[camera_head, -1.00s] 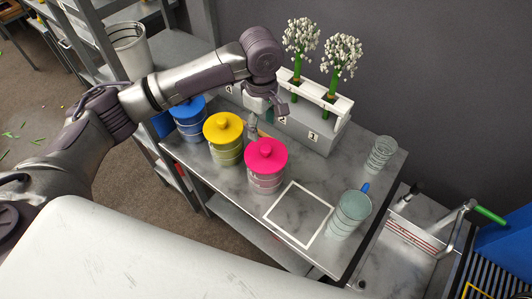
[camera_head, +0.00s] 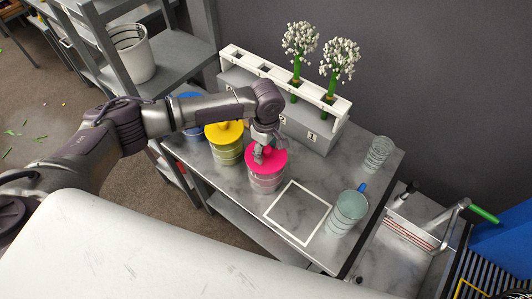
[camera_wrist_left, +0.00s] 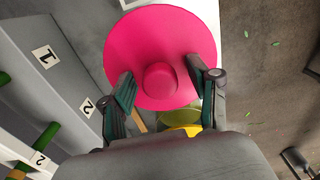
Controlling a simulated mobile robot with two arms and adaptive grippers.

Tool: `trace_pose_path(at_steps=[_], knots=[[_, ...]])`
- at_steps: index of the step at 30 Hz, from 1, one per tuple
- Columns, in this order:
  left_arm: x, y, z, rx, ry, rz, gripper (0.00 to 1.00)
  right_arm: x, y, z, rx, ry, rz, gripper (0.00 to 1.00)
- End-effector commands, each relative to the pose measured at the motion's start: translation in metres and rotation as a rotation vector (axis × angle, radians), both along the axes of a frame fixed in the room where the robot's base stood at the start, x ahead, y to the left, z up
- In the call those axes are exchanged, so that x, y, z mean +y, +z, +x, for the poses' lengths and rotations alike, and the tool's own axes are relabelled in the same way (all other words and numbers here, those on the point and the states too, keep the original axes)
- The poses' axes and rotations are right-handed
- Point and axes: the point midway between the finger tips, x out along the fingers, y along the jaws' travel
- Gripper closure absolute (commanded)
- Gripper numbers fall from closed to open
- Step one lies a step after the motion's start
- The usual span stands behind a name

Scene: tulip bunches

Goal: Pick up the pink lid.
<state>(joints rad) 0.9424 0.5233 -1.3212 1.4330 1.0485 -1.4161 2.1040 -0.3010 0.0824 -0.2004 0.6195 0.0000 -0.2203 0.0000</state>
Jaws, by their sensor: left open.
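The pink lid (camera_head: 276,166) sits on a clear jar (camera_head: 265,184) on the grey marble table. It is a round disc with a knob in the middle. In the left wrist view the lid (camera_wrist_left: 160,35) fills the upper middle, with its knob (camera_wrist_left: 160,82) between the fingers. My left gripper (camera_head: 264,152) is directly over the lid, pointing down. Its fingers are open on both sides of the knob (camera_wrist_left: 160,90), with gaps showing. In the head view the gripper partly hides the lid and its knob. My right gripper is not in view.
The yellow-lidded jar (camera_head: 227,152) stands close to the left, with a blue-lidded jar (camera_head: 192,133) behind my arm. A white rack (camera_head: 312,128) with two flowers stands behind. A white square outline (camera_head: 298,238), a pitcher (camera_head: 347,212) and a glass (camera_head: 377,153) are right.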

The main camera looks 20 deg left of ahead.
Motion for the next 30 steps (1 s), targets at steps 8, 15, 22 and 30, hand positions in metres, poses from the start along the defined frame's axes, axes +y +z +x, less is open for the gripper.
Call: trace_pose_path(at_steps=[8, 15, 22, 30], knots=[[0.0, 0.0, 0.0, 0.0, 0.0, 0.0, 0.69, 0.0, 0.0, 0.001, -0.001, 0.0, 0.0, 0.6], [0.0, 0.0, 0.0, 0.0, 0.0, 0.0, 1.0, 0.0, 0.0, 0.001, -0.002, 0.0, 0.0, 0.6], [0.0, 0.001, 0.0, -0.001, 0.0, 0.0, 1.0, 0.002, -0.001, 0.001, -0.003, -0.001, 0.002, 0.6], [0.0, 0.024, 0.001, -0.003, 0.0, -0.002, 1.0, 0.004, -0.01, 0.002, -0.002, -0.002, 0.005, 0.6]])
